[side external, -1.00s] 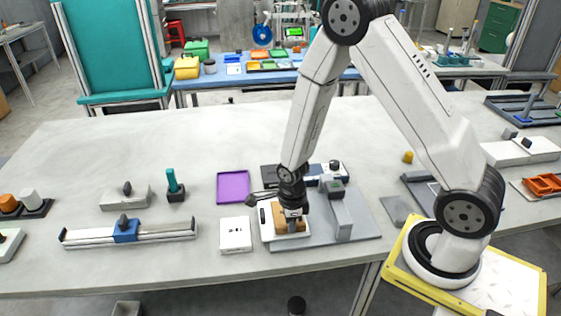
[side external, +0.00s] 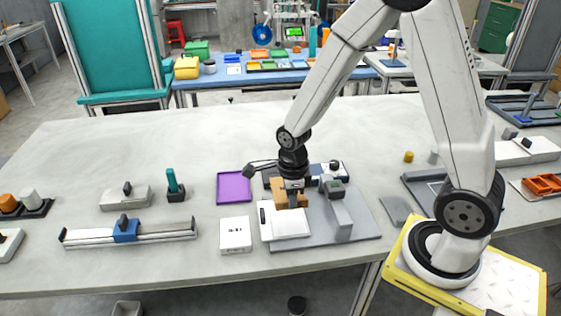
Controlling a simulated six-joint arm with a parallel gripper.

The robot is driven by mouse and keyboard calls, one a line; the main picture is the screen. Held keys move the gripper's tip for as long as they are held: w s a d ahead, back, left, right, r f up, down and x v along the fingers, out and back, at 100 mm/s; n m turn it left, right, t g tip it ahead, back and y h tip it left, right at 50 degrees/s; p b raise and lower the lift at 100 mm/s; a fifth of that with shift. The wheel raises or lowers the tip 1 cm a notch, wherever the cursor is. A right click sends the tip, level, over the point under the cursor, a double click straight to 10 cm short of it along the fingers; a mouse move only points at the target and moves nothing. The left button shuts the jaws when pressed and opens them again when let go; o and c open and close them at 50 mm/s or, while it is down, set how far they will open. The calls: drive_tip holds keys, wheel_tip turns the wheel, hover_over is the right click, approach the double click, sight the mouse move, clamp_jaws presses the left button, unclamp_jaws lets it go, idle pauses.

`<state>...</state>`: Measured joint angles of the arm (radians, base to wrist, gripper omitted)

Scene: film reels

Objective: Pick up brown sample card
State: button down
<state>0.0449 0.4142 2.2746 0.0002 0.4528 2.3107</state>
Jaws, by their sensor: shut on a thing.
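The brown sample card (side external: 279,194) is between the jaws of my gripper (side external: 291,190), which is shut on it. The card is tilted up, above the back part of the white tray-like fixture (side external: 290,224) on a grey base plate (side external: 362,226). My fingers hide part of the card, and I cannot tell how far it is from the fixture.
The table behind my gripper is mostly clear.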

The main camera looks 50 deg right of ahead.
drive_tip(key=shift+r, duration=0.45)
idle(0.4)
